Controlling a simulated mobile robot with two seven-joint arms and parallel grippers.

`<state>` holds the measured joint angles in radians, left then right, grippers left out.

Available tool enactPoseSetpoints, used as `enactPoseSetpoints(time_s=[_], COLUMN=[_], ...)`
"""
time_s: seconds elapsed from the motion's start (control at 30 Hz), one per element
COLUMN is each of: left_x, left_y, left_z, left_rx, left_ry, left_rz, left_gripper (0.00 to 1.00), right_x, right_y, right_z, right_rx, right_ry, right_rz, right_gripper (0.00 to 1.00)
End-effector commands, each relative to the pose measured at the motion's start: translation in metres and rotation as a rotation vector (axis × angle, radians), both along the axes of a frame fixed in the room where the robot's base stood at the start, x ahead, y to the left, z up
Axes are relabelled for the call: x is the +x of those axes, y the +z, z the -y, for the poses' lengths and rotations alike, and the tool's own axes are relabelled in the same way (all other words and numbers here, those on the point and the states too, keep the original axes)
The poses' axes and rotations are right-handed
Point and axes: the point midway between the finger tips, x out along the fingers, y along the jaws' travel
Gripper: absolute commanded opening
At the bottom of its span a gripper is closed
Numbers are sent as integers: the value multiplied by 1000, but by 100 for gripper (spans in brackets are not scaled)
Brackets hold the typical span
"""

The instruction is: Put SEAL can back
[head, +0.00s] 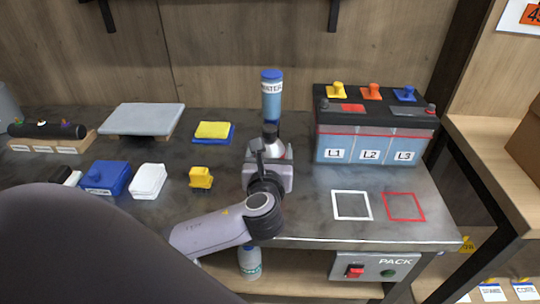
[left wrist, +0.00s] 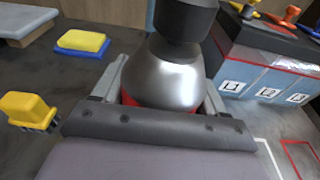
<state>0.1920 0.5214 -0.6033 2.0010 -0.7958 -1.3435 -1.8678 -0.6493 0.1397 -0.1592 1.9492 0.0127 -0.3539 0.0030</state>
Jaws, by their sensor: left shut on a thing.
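My left gripper (head: 270,158) is over the middle of the bench, shut on a can (head: 273,145) with a black cap, silver shoulder and red body. The can (left wrist: 170,72) is also between the fingers in the left wrist view, close to upright. Its label is hidden by the gripper, so I cannot read SEAL on it. I cannot tell whether its base touches the bench. My right gripper is not in view.
A blue bottle (head: 271,98) stands behind the can. A battery (head: 372,128) marked L1, L2, L3 stands to the right. White (head: 350,205) and red (head: 403,207) outlined squares in front are empty.

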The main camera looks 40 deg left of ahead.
Motion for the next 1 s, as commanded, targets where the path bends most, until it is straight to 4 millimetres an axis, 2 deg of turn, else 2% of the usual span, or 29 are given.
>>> enactPoseSetpoints(time_s=[0.37,0.4,0.43,0.47,0.8,1.0], left_x=[0,0,0,0,0,-25], left_y=[-4,-4,-4,-4,0,3], left_z=[0,0,0,0,0,16], left_rx=[1,1,0,0,-1,-3], left_ry=[0,0,-1,-1,-1,-3], left_rz=[3,1,1,1,3,0], left_gripper=[23,85,95,98,98,98], right_x=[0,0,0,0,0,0], right_y=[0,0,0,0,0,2], right_z=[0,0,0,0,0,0], right_rx=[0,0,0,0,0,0], right_ry=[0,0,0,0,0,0], right_rz=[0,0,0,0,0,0], right_gripper=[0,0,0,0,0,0])
